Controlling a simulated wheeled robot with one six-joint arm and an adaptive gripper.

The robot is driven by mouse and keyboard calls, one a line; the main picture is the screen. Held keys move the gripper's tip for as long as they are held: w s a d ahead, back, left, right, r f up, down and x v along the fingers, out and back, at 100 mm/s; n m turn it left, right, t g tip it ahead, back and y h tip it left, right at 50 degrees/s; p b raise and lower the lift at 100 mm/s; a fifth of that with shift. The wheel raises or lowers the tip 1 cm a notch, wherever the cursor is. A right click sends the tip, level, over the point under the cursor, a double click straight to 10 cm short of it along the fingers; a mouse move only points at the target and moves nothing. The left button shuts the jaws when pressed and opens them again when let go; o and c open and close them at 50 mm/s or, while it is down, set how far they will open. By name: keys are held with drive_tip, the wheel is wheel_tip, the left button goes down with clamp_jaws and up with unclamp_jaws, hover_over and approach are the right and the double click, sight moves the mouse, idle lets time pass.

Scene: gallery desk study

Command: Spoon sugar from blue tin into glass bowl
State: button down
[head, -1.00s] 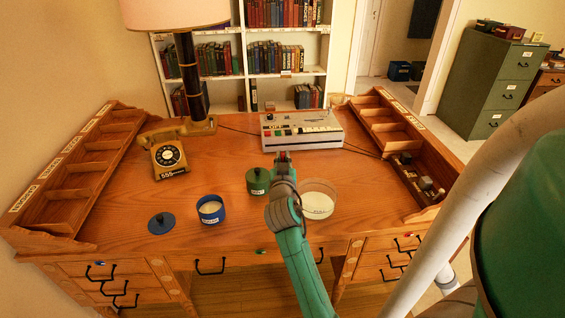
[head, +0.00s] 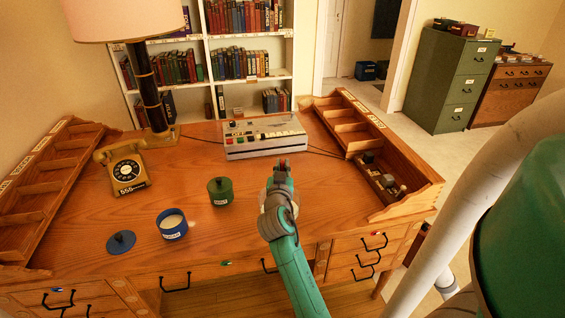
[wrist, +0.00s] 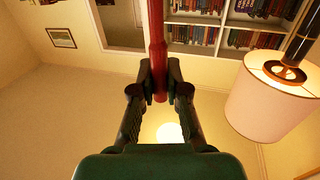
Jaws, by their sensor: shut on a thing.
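The blue tin (head: 172,226) stands open on the desk with white contents showing; its label is too small to read surely. Its blue lid (head: 121,243) lies flat to its left. The glass bowl (head: 263,207) is mostly hidden behind my wrist, with only a pale edge showing. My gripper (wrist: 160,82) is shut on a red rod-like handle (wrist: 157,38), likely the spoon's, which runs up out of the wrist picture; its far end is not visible. In the head view, my gripper (head: 284,168) is right of the blue tin, with a bit of red at its tip.
A lidded green tin (head: 220,192) stands between the blue tin and my arm. A yellow telephone (head: 127,172), a lamp (head: 145,88) and a grey machine with buttons (head: 265,137) stand farther back. Wooden racks (head: 40,200) line both desk sides.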

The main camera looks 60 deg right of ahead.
drive_tip(key=shift+f, duration=0.4)
drive_tip(key=w+n, duration=0.1)
drive_tip(key=w+a+n, duration=0.1)
drive_tip(key=n, duration=0.1)
drive_tip(key=shift+w+a, duration=0.2)
drive_tip(key=w+n, duration=0.1)
drive_tip(key=w+a+f+n, duration=0.1)
drive_tip(key=n, duration=0.1)
drive_tip(key=shift+w+a, duration=0.1)
idle(0.4)
